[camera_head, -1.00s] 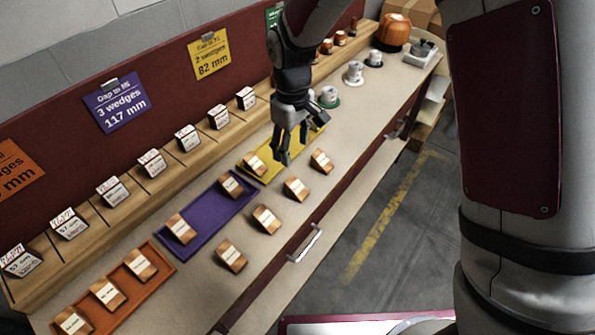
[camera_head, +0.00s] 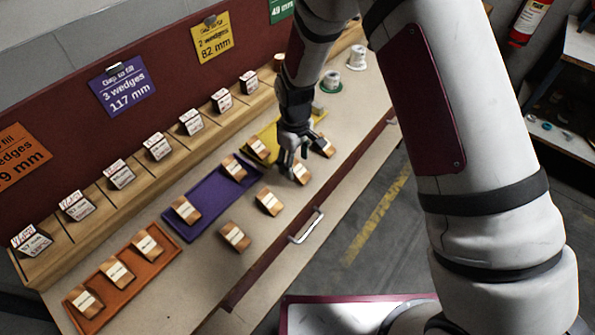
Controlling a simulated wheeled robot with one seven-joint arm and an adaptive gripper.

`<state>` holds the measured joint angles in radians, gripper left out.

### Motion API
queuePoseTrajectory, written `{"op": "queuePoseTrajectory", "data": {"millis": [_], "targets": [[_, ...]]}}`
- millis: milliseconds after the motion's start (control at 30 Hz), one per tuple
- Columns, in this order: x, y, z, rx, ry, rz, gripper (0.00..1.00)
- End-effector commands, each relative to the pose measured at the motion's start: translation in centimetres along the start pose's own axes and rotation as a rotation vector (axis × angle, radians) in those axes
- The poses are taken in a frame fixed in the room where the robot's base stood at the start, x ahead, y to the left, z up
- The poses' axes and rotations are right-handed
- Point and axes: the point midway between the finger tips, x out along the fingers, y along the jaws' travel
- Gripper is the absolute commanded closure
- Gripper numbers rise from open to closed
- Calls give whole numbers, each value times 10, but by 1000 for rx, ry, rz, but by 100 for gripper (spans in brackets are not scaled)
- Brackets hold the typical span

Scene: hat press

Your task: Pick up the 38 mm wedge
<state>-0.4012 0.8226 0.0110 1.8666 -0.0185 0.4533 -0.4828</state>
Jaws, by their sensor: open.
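Several wooden wedges with white labels lie on the bench; the print is too small to tell which one is the 38 mm wedge. My gripper (camera_head: 296,166) is open, pointing down at a loose wedge (camera_head: 301,173) on the bare bench top. The fingers partly cover this wedge, and I cannot tell whether they touch it. Other loose wedges lie nearby: one (camera_head: 269,201) nearer the front left, one (camera_head: 235,236) beyond it, and one (camera_head: 324,146) to the upper right, close beside the fingers.
A purple tray (camera_head: 210,200) holds two wedges, an orange tray (camera_head: 128,275) holds three, and a yellow tray (camera_head: 262,138) stands behind my gripper. A wooden ledge (camera_head: 140,178) with label blocks runs along the back. A drawer handle (camera_head: 306,228) juts from the bench front.

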Motion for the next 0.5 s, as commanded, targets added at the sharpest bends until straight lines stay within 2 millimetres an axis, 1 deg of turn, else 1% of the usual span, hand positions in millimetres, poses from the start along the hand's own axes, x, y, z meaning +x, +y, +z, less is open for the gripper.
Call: {"op": "queuePoseTrajectory", "data": {"millis": [100,200,467,500], "targets": [[16,0,1,0,-1,-1,43],[24,0,1,0,-1,-1,43],[27,0,0,0,1,1,43],[27,0,0,0,1,1,46]]}}
